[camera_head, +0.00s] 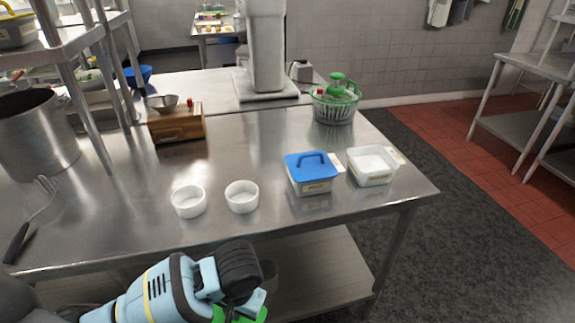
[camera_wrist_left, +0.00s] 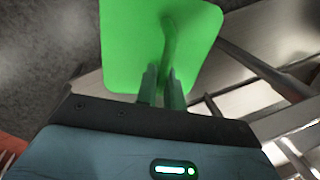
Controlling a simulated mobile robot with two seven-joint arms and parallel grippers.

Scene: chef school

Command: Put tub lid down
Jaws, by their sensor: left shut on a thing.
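My left gripper (camera_head: 232,310) is low in front of the steel table, at the bottom of the head view. In the left wrist view its fingers (camera_wrist_left: 162,84) are shut on the handle of a green tub lid (camera_wrist_left: 128,38). Only small parts of the green lid (camera_head: 260,314) show past the gripper in the head view. An open white tub (camera_head: 371,178) stands near the table's right end. Beside it on the left is a tub with a blue handled lid (camera_head: 308,170). My right gripper is not in view.
Two white ramekins (camera_head: 188,206) (camera_head: 242,202) stand near the front edge of the steel table (camera_head: 255,150). The table's middle is clear.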

